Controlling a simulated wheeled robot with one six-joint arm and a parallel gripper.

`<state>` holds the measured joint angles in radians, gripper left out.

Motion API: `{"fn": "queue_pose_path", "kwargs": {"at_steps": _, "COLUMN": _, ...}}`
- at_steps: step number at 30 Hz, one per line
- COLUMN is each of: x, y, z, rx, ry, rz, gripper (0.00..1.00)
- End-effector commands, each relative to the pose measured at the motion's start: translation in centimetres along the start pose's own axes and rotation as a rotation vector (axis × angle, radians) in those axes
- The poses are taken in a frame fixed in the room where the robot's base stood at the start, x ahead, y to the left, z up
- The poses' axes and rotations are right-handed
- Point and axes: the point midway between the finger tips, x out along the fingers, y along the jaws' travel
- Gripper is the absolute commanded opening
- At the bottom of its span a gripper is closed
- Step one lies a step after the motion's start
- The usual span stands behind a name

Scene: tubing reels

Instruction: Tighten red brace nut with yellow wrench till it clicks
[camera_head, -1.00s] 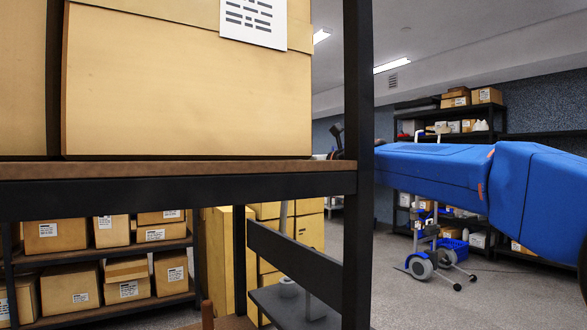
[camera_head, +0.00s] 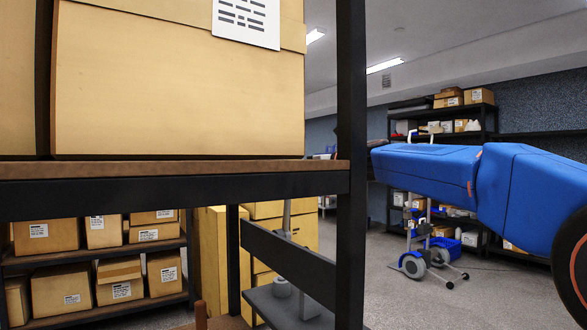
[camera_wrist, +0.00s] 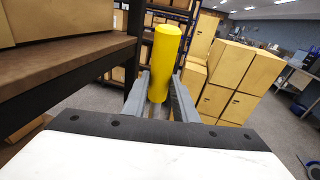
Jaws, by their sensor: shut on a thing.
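In the wrist view my gripper (camera_wrist: 159,97) is shut on a thick yellow cylinder, which looks like the handle of the yellow wrench (camera_wrist: 163,62). The cylinder points forward and up between the two grey fingers. The wrench's head does not show. The red brace nut cannot be made out in either view. In the head view my blue arm reaches in from the right towards the dark rack post, and the post hides the gripper and the wrench.
A black rack post (camera_head: 351,200) and a brown shelf (camera_head: 170,169) with large cartons (camera_head: 180,90) stand close at left. The shelf edge (camera_wrist: 75,75) is left of my gripper. Stacked yellow boxes (camera_wrist: 215,90) stand beyond. A wheeled blue-and-grey stand (camera_head: 425,255) is on open floor.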

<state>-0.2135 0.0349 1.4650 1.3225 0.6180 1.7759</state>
Motion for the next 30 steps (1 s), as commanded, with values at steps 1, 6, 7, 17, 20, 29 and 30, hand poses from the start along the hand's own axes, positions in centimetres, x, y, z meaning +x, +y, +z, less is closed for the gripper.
{"fn": "queue_pose_path", "kwargs": {"at_steps": 1, "x": -0.1, "y": -0.3, "z": 0.2, "rx": -0.001, "ry": -0.003, "rz": -0.001, "gripper": 0.0}}
{"fn": "queue_pose_path", "kwargs": {"at_steps": 6, "x": -0.3, "y": -1.0, "z": 0.2, "rx": 0.0, "ry": -0.004, "rz": 0.0, "gripper": 0.0}}
{"fn": "queue_pose_path", "kwargs": {"at_steps": 7, "x": -0.4, "y": -1.2, "z": 0.2, "rx": 0.0, "ry": -0.004, "rz": 0.0, "gripper": 0.0}}
{"fn": "queue_pose_path", "kwargs": {"at_steps": 17, "x": -0.7, "y": -2.7, "z": 0.1, "rx": 0.0, "ry": -0.003, "rz": 0.0, "gripper": 0.0}}
{"fn": "queue_pose_path", "kwargs": {"at_steps": 20, "x": -0.8, "y": -3.0, "z": 0.0, "rx": 0.0, "ry": -0.003, "rz": 0.0, "gripper": 0.0}}
{"fn": "queue_pose_path", "kwargs": {"at_steps": 29, "x": -0.8, "y": -3.2, "z": 0.0, "rx": -0.001, "ry": -0.003, "rz": 0.0, "gripper": 0.0}}
{"fn": "queue_pose_path", "kwargs": {"at_steps": 30, "x": -0.8, "y": -3.2, "z": 0.0, "rx": -0.001, "ry": -0.003, "rz": 0.0, "gripper": 0.0}}
